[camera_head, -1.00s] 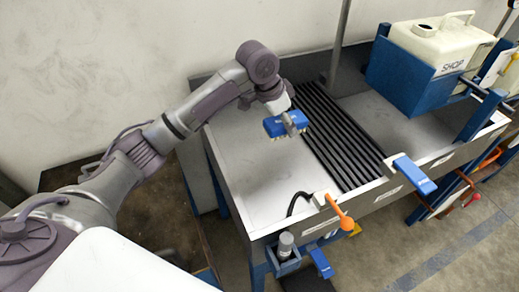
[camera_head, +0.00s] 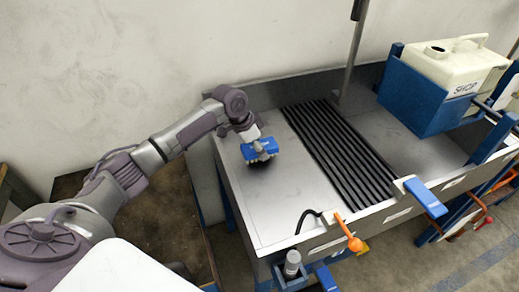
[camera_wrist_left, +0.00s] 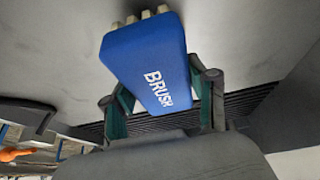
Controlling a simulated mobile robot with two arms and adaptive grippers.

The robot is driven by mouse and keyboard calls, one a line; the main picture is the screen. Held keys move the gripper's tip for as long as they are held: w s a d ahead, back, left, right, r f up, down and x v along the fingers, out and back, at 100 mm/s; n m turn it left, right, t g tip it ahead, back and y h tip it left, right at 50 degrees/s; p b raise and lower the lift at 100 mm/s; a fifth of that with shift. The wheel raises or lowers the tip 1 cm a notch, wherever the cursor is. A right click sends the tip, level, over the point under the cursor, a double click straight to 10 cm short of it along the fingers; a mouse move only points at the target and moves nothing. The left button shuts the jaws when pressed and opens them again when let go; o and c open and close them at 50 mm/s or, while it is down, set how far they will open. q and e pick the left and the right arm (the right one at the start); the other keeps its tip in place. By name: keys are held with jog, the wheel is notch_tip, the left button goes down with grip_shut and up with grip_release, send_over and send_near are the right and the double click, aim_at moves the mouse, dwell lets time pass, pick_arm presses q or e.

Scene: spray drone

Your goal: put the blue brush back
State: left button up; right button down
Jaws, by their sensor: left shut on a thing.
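The blue brush (camera_head: 259,151) is in my left gripper (camera_head: 258,147), over the left, bare part of the metal sink top (camera_head: 262,205). A dark shadow lies just under it; I cannot tell whether it touches the metal. In the left wrist view the blue block, lettered BRUSH (camera_wrist_left: 150,55), sits between the two fingers of my left gripper (camera_wrist_left: 163,100), with pale bristle tufts at its far edge. My right gripper is not in view.
A black slatted rack (camera_head: 345,155) crosses the middle of the top. A white jug (camera_head: 455,65) stands in a blue holder (camera_head: 425,100) at the right. An orange-handled tool (camera_head: 347,232), a blue lever (camera_head: 425,198) and a grey cylinder (camera_head: 292,263) line the front edge.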

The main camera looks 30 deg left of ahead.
pick_arm(q)
jog(key=shift+f, duration=0.75)
jog(key=shift+f, duration=0.15)
jog(key=o, duration=1.1)
jog(key=v, duration=1.2)
jog(key=shift+w+b, duration=0.1)
jog(key=shift+b, duration=0.2)
